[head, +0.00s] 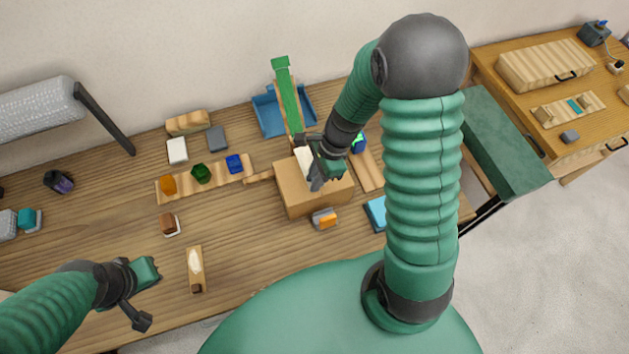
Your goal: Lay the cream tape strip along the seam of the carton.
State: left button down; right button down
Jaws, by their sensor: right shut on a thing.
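The brown carton (293,199) stands on the wooden table in the middle of the head view. My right gripper (320,172) is over the carton's top and shut on the cream tape strip (303,159). The pale strip shows at the gripper's left, at or just above the carton's top; I cannot tell whether it touches. The gripper and arm hide much of the top, and I cannot make out the seam. My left gripper (147,294) is open and empty over the table's front left, well away from the carton.
A wooden strip with orange, green and blue blocks (234,164) lies left of the carton. A blue tray (268,118) with a long green piece (288,95) is behind it. A grey and orange item (324,219) sits close in front.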

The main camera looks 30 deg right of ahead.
jog(key=f, duration=0.3)
jog(key=shift+s+d, duration=0.25)
jog(key=shift+s, duration=0.05)
jog(key=shift+d+f, duration=0.3)
jog(key=shift+d, duration=0.2)
jog(key=c, duration=1.4)
grip_release()
jog(key=shift+w+a, duration=0.1)
jog(key=shift+a, duration=0.05)
jog(key=shift+o, duration=0.4)
jog(key=shift+a+r, duration=0.25)
jog(key=shift+a, duration=0.1)
jog(key=d+v, duration=0.1)
jog(key=v, duration=1.1)
jog(key=s+a+n+t+h, duration=0.1)
jog(key=s+a+n+h, duration=0.2)
jog(key=a+n, duration=0.5)
jog(key=n, duration=1.2)
jog(key=shift+s+a+n+t, duration=0.2)
jog(key=shift+s+n+t, duration=0.05)
jog(key=shift+n+t, duration=0.15)
